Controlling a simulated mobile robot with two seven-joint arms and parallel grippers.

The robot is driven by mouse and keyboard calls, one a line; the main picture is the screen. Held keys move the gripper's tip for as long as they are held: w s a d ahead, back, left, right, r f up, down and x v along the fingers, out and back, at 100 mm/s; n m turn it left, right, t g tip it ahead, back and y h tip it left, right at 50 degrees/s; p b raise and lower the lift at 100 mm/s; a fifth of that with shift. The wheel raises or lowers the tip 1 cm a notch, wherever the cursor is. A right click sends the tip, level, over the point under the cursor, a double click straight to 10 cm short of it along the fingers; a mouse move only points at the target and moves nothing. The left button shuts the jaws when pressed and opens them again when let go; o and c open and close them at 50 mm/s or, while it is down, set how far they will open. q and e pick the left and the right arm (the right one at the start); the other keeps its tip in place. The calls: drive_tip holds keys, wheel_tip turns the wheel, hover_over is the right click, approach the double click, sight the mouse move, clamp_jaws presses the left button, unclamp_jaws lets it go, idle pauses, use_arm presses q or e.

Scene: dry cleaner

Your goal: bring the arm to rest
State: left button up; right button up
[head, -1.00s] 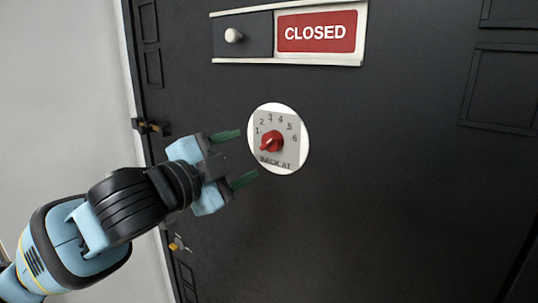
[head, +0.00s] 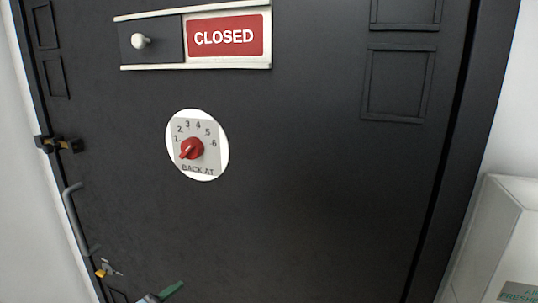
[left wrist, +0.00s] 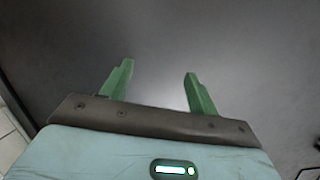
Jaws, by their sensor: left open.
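My left gripper shows in the left wrist view (left wrist: 157,88) with its two green fingers apart and nothing between them. A dark grey surface fills the view beyond the fingers. In the head view only one green fingertip (head: 170,291) of the left gripper shows at the bottom edge; the rest of that arm is out of the picture. It is well below the round BACK AT dial (head: 207,168) with its red knob (head: 191,148), apart from it. My right gripper is in neither view.
A black door (head: 300,200) fills most of the head view. It bears a red CLOSED sign (head: 225,36) with a white slider knob (head: 140,41), a latch (head: 58,144), a grey handle (head: 72,215) and a lock with a key (head: 106,269). A white box (head: 505,235) stands at the right.

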use_arm(q)
drive_tip(key=s+a+f+n+g+y, duration=0.1)
drive_tip(key=s+f+n+g+y, duration=0.1)
drive_tip(key=s+f, duration=1.1)
drive_tip(key=s+a+f+n+g+y, duration=0.1)
drive_tip(key=s+f+n, duration=0.3)
drive_tip(key=s+f, duration=0.9)
wheel_tip(320, 180, down, 2)
drive_tip(key=shift+a+f+n+g+y, duration=0.1)
drive_tip(key=shift+a+n+g+y, duration=0.25)
drive_tip(key=shift+a+g, duration=0.4)
